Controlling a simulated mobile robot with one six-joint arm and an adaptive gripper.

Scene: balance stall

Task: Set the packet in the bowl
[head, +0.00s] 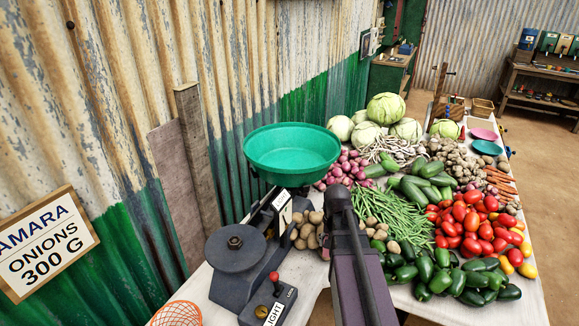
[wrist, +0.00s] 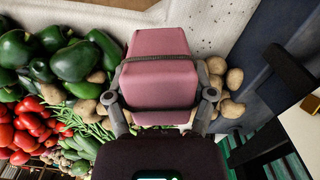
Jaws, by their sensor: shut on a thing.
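The packet (wrist: 160,82) is a pink block with dark bands across it, seen in the wrist view. My gripper (wrist: 160,98) is shut on it, with one finger at each side. The bowl (head: 292,155) is a wide green pan, upright on the far side of the balance scale (head: 250,265) in the head view. Its inside looks empty. The packet and my fingers cannot be made out in the head view, where my arm stands right of the scale. The bowl is not clearly visible in the wrist view.
A small box with a red-knobbed lever (head: 270,304) stands at the scale's front. Potatoes (head: 306,232), green beans (head: 392,218), tomatoes (head: 470,225) and peppers (head: 440,276) crowd the table right of the scale. A corrugated wall (head: 120,110) rises on the left.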

